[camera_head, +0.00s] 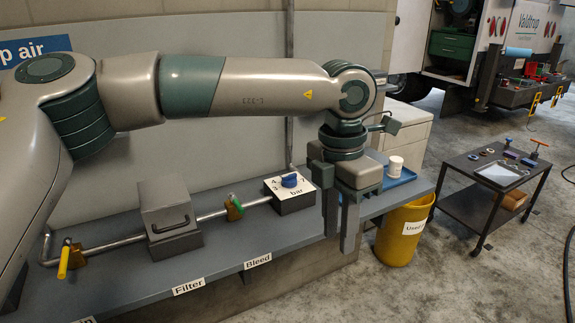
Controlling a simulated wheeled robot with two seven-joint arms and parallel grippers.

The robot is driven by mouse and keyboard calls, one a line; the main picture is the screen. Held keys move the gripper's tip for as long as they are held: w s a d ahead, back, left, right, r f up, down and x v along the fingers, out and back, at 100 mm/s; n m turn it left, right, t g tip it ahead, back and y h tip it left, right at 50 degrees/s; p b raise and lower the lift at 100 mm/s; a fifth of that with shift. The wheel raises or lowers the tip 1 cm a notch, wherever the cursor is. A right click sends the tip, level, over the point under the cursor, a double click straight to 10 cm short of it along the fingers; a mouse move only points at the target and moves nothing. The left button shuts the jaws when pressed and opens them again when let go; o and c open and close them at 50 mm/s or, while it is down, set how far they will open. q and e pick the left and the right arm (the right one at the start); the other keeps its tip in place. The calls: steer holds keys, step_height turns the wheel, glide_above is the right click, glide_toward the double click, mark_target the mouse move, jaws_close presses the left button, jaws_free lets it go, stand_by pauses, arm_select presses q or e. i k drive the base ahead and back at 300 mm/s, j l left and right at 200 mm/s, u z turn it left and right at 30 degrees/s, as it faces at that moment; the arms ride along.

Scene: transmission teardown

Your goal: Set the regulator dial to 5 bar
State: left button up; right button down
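The regulator (291,200) is a dark box with a white slanted face on the grey bench. Its face carries "bar" and the numbers 3, 4 and 7. A blue dial knob (289,180) sits on the face and covers part of the scale; I cannot tell which mark it points to. My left gripper (341,236) hangs with its fingers downward, just right of the regulator and apart from the knob. Its fingers stand apart with nothing visible between them. My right gripper is not in view.
Along the bench (225,258) a pipe joins a yellow-handled valve (64,260), a grey filter box (168,215) and a green-handled bleed valve (234,206). A blue tray (403,177) with a white cup (395,166) lies behind my gripper. A yellow bin (402,238) stands off the bench's right end.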

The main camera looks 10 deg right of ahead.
mark_target(289, 181)
steer(key=i, duration=1.65)
